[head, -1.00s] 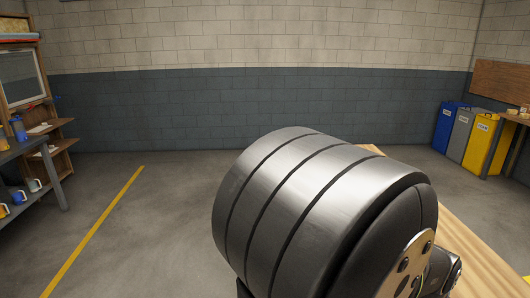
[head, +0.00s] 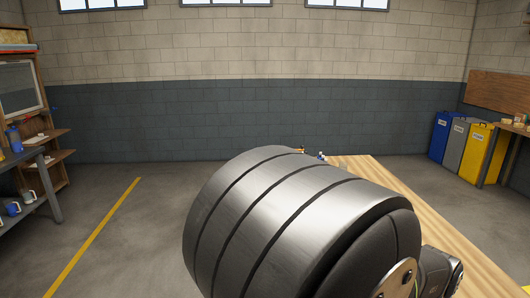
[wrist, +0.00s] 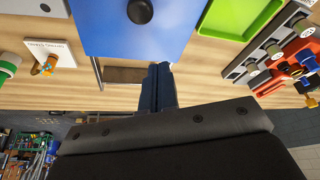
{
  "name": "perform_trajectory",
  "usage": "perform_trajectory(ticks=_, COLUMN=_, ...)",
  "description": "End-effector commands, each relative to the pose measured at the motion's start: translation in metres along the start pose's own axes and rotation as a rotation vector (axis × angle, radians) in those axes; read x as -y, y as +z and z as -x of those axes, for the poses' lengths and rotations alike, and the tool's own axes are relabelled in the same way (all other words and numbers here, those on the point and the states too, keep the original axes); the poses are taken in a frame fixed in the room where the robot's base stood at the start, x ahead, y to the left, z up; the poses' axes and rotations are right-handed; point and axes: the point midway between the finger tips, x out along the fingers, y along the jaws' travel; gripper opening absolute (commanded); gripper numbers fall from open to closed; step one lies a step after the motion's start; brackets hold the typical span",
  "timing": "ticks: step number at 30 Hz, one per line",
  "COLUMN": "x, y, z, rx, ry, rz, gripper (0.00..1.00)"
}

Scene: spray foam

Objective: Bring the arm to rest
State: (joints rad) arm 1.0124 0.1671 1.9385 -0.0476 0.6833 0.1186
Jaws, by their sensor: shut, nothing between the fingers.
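My gripper (wrist: 160,70) shows in the wrist view with its dark fingers together and nothing between them. Its tips are close to a wooden tabletop (wrist: 205,98) in the picture, just below a blue panel or box (wrist: 140,28) with a black knob; I cannot tell the gap. In the head view a large grey banded cylinder of my own arm (head: 290,220) fills the lower middle and hides the gripper and much of the table (head: 450,230).
In the wrist view a green tray (wrist: 235,18), a grey rack (wrist: 262,50) and orange tools (wrist: 295,62) lie right; a white card (wrist: 50,52) and green ring (wrist: 8,65) lie left. In the head view, bins (head: 478,150) stand right and shelves (head: 30,120) left.

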Motion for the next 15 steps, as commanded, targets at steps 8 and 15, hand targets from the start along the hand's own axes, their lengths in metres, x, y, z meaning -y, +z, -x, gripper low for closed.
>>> perform_trajectory(ticks=8, x=0.000, y=0.034, z=-0.017, rx=0.001, ry=0.000, rz=0.000, gripper=0.00)
perform_trajectory(ticks=15, x=-0.018, y=0.008, z=-0.029, rx=0.005, ry=0.002, rz=-0.004, gripper=0.00)
